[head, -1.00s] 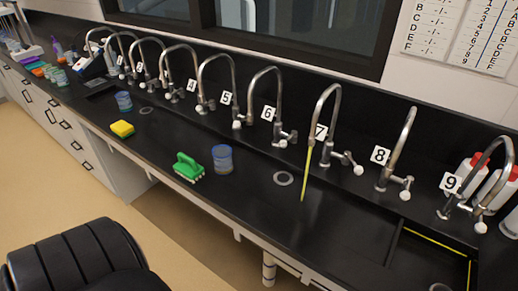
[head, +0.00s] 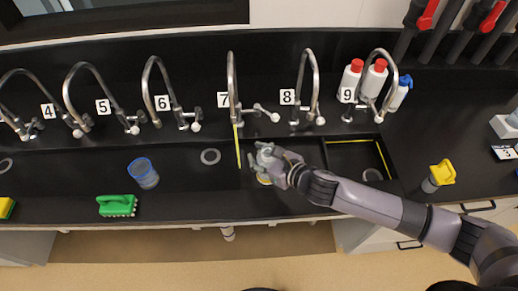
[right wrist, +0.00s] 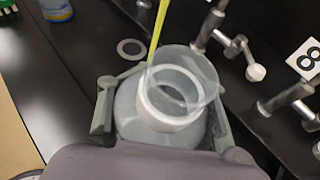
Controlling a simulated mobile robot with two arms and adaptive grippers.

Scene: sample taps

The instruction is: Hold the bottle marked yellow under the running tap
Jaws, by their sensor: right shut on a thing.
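My right gripper (head: 262,162) is shut on a pale, wide-necked bottle. In the right wrist view, the bottle (right wrist: 163,130) stands between the fingers with its mouth open. A yellowish patch shows below the gripper in the head view; I cannot read a mark. Tap 7 (head: 231,88) is running a thin yellow stream (head: 238,147). In the head view the stream falls just left of the gripper. In the right wrist view the stream (right wrist: 159,28) meets the far left of the bottle's rim; I cannot tell whether it enters. My left gripper is not in view.
Tap 8 (head: 307,85) stands right of the stream, tap 6 (head: 158,90) left. Red-capped bottles (head: 350,78) stand behind tap 9. A yellow-topped container (head: 436,179) is at right.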

